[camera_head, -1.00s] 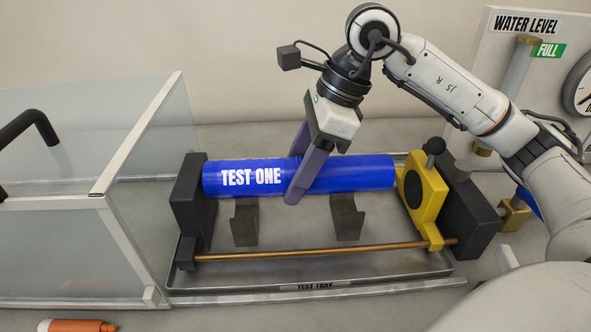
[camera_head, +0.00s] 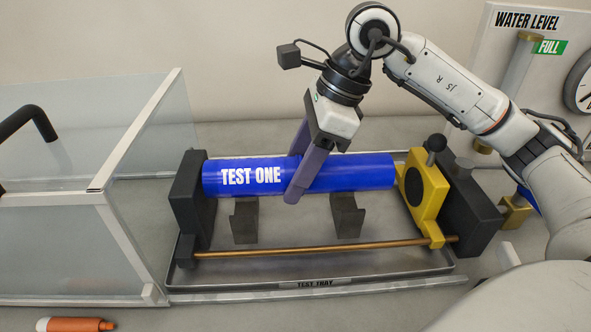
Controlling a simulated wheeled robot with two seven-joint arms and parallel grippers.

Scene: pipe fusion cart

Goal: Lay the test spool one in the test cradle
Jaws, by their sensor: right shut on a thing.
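The test spool one is a blue cylinder (camera_head: 345,173) with white "TEST ONE" lettering, lying level from left to right. My right gripper (camera_head: 297,190) comes from above and is shut on the spool near its middle. The test cradle has two dark grey supports, a left one (camera_head: 245,222) and a right one (camera_head: 347,218), in the metal test tray (camera_head: 314,270). The spool is over or just behind the supports; I cannot tell whether it touches them. It lies between a black end block (camera_head: 188,202) and a yellow clamp (camera_head: 426,190). My left gripper is not in view.
A clear guard box (camera_head: 150,140) with a white frame and black handle stands at the left. A brass rod (camera_head: 320,251) runs along the tray's front. A water level panel (camera_head: 527,60) stands at the back right. An orange marker-like object (camera_head: 75,325) lies at the front left.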

